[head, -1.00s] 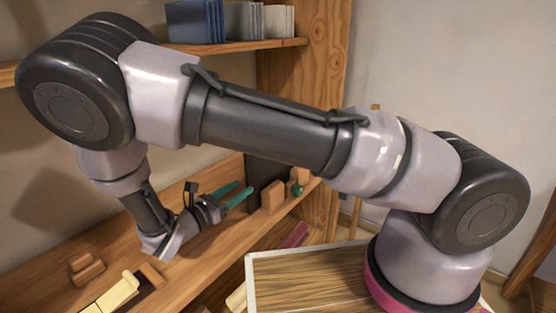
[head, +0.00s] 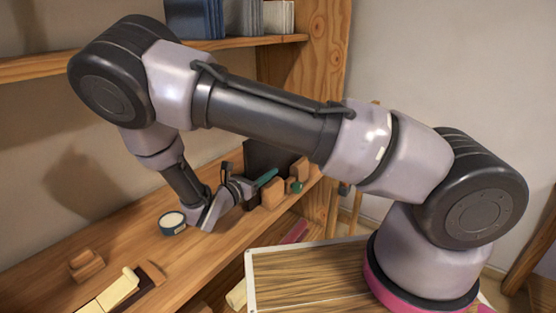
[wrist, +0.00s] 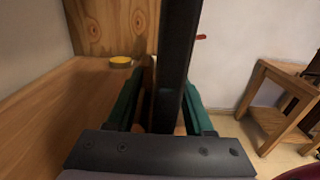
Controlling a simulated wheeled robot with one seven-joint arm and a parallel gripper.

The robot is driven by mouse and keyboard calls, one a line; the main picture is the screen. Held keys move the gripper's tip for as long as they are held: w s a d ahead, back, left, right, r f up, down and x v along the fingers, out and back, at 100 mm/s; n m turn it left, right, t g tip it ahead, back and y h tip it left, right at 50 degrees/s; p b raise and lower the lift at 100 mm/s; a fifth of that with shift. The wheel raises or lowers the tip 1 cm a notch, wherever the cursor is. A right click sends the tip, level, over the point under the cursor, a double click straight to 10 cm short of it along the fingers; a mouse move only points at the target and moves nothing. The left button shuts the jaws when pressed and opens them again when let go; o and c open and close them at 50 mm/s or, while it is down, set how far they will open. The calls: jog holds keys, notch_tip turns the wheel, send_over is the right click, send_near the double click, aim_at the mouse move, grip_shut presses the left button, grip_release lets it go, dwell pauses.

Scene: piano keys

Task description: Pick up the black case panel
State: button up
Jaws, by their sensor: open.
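The black case panel (head: 268,156) stands upright on the wooden shelf in the head view, behind my gripper and some wooden blocks. In the wrist view the panel (wrist: 179,55) is a tall dark slab rising between the green fingers. My gripper (wrist: 160,108) is open, one finger on each side of the panel. I cannot tell whether either finger touches it. In the head view my gripper (head: 262,181) reaches to the panel's front, with a green finger showing. The panel's lower part is hidden by the gripper and blocks.
Wooden blocks (head: 273,193) and a small green piece (head: 296,187) stand beside the panel. A yellow disc (wrist: 121,62) lies farther along the shelf. Cream keys (head: 112,292) lie at the front left.

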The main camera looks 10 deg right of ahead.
grip_shut()
dwell(1.4)
